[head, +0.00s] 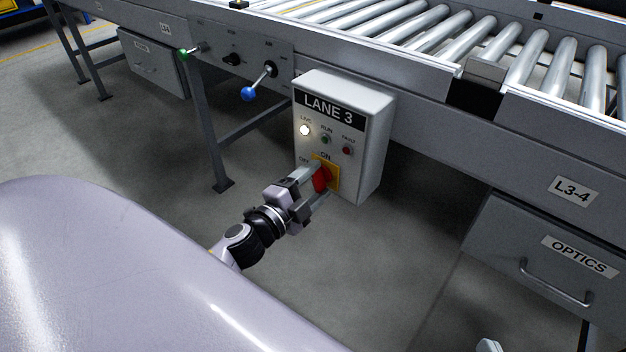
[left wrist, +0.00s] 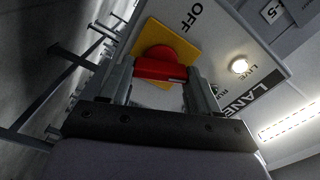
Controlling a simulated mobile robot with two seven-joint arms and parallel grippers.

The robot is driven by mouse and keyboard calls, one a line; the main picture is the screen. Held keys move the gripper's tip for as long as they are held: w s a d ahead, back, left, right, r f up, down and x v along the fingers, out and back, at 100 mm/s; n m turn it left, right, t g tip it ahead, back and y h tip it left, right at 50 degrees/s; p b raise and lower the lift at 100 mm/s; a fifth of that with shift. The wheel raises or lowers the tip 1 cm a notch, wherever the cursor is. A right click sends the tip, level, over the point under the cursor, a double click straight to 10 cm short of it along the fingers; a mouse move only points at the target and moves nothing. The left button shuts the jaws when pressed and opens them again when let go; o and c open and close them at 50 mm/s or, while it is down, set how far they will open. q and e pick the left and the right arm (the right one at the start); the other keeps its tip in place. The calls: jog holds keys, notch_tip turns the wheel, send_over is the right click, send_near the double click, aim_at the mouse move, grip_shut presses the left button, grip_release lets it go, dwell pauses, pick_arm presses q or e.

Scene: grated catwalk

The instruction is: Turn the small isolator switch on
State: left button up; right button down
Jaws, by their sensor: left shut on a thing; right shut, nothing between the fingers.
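The isolator switch is a red rotary handle (head: 321,178) on a yellow plate (head: 334,176), low on the front of the grey LANE 3 box (head: 372,125). "ON" is printed above the plate and "OFF" at its upper left. My left gripper (head: 318,184) is shut on the red handle, with a finger on either side. The left wrist view shows the handle (left wrist: 160,66) between the two fingers (left wrist: 157,80). The fingers partly cover it, so I cannot tell its exact angle. A pale tip, seemingly my right gripper (head: 488,345), barely shows at the bottom edge, away from the box.
A lit white LIVE lamp (head: 305,130) and dark RUN (head: 326,139) and FAULT (head: 348,150) lamps sit above the switch. Left are a blue-knobbed lever (head: 249,94) and a green-knobbed lever (head: 184,55). The roller conveyor is above, an OPTICS drawer (head: 540,262) at right.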

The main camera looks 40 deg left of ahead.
aim_at(316, 184)
pick_arm(q)
jog(key=shift+w+d+m, duration=0.1)
jog(key=shift+m, duration=2.1)
jog(key=o, duration=1.1)
jog(key=shift+c, duration=0.2)
jog(key=shift+s+f, duration=0.1)
jog(key=shift+s, duration=0.5)
jog(key=s, duration=0.4)
jog(key=shift+s+a, duration=0.2)
jog(key=shift+s, duration=0.75)
